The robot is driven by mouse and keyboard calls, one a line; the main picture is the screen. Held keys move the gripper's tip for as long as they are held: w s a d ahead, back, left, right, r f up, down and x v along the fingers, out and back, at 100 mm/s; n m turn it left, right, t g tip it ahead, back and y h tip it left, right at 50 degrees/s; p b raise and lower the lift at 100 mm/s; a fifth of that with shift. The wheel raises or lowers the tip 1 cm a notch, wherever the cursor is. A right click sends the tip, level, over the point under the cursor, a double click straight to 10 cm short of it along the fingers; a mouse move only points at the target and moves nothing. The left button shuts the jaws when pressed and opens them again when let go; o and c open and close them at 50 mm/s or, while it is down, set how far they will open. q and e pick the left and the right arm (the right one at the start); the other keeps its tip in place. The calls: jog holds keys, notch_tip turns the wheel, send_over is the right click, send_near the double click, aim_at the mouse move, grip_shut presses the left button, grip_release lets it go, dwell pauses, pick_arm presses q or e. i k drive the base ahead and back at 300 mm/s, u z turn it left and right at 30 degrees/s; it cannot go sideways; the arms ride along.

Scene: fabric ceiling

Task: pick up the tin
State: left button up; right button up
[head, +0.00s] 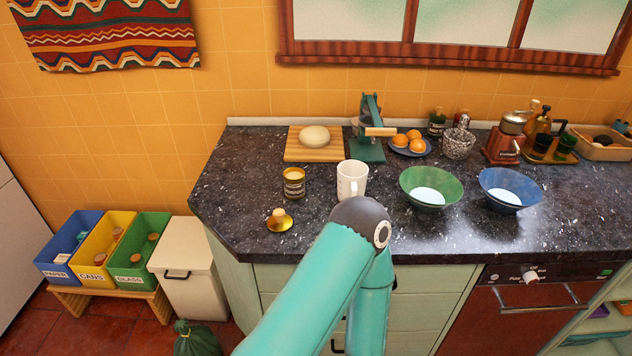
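The tin (294,183), a small yellow-and-dark cylinder with a pale label, stands upright on the dark speckled counter (240,190), left of a white mug (352,180). A brass-coloured round piece with a knob (279,220) lies in front of it, near the counter's front edge. One of my teal arms rises from the bottom and bends at a dark elbow in front of the mug. Its elbow is to the right of the tin and does not cover it. Neither gripper shows in the head view.
A green bowl (431,188) and a blue bowl (509,189) stand right of the mug. Behind are a cutting board (293,149) with a pale round item, a green press (367,146) and a plate of oranges (409,147). Bare counter surrounds the tin's left side.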

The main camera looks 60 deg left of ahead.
aim_at(294, 176)
jog(key=u, duration=0.1)
jog(key=k, duration=1.45)
jog(key=u, duration=0.65)
jog(key=i, duration=1)
